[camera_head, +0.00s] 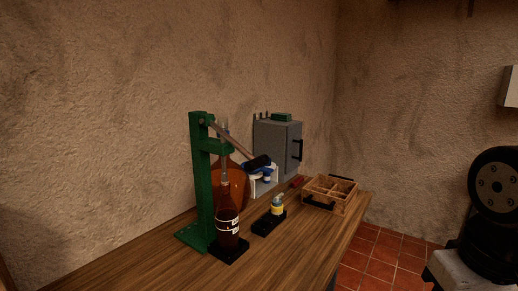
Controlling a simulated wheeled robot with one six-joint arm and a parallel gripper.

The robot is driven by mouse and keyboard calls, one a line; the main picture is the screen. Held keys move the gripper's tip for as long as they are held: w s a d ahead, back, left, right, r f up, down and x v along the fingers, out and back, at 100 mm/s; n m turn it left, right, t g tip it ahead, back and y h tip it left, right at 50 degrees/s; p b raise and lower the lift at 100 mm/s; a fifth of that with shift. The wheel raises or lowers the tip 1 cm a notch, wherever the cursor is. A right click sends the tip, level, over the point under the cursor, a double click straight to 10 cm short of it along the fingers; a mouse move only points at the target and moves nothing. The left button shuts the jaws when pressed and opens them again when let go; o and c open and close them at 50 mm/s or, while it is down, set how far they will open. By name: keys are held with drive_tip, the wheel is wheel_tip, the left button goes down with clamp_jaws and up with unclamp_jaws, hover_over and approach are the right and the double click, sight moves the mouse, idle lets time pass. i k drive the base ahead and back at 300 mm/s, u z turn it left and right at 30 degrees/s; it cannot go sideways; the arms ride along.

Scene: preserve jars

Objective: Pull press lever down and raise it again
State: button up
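A green press (202,175) stands upright on the wooden table near the wall. Its lever (229,140) runs from a pivot near the top of the column, sloping down to the right to a black handle (257,161). A dark brown bottle (228,222) with white label bands stands upright on a black base (231,250), under the press's arm. A vertical rod (225,168) is above the bottle's neck; whether they touch is too small to tell. My gripper is not in view.
A small jar with a yellow band (277,208) stands on a black base. A large amber vessel (239,190) is behind the bottle. A grey cabinet (274,146) and a divided wooden crate (320,202) stand farther back. The table's front middle (285,255) is clear.

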sight(254, 163)
drive_tip(key=z, duration=0.9)
drive_tip(key=i, duration=0.25)
drive_tip(key=u, duration=1.55)
